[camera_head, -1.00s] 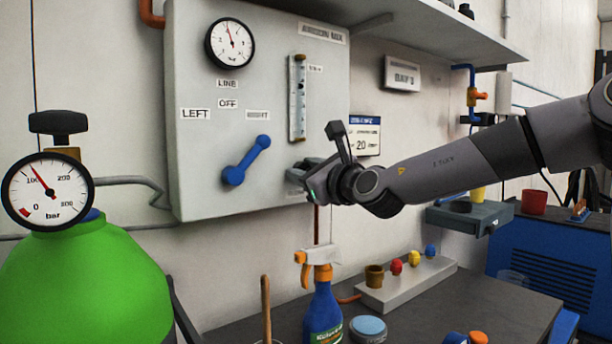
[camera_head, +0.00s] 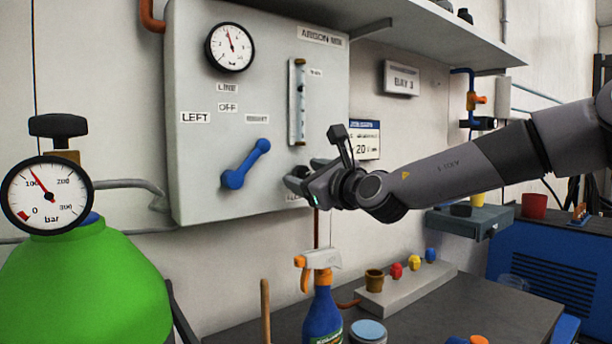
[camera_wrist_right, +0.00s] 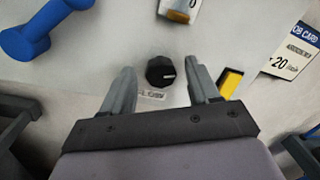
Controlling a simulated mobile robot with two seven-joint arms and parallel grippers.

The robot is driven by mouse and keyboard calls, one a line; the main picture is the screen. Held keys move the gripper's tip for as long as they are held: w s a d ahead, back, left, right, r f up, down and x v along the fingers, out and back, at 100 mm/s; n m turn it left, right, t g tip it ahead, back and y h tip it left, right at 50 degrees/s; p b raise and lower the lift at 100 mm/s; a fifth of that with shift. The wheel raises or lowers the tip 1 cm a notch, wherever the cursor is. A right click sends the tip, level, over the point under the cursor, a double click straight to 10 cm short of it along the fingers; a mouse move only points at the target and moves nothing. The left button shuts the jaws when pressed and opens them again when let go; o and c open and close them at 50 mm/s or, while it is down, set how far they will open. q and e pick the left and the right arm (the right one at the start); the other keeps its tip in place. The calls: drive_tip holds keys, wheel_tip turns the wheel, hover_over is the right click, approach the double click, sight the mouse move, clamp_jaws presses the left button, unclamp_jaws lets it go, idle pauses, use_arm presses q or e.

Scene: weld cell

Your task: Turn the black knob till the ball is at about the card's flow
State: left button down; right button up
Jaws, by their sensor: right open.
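The black knob (camera_wrist_right: 160,71) sits on the grey panel (camera_head: 200,160), above a small label, in the right wrist view. My right gripper (camera_wrist_right: 162,80) is open, with one finger on each side of the knob and visible gaps between. The job card (camera_head: 366,140) reads 20 and hangs right of the panel, partly behind my gripper. My left gripper is not in view.
A blue lever (camera_head: 246,164) is left of the gripper on the panel. A round gauge (camera_head: 230,47) is above it. A green cylinder (camera_head: 80,280) with its own gauge stands at left. A spray bottle (camera_head: 322,310) stands on the bench below the panel.

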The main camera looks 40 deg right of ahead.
drive_tip(key=s+a, duration=0.1)
drive_tip(key=s, duration=0.5)
drive_tip(key=shift+s+f+b, duration=0.15)
drive_tip(key=shift+s+b, duration=0.05)
drive_tip(key=shift+b, duration=0.2)
drive_tip(key=shift+a, duration=0.1)
idle(0.3)
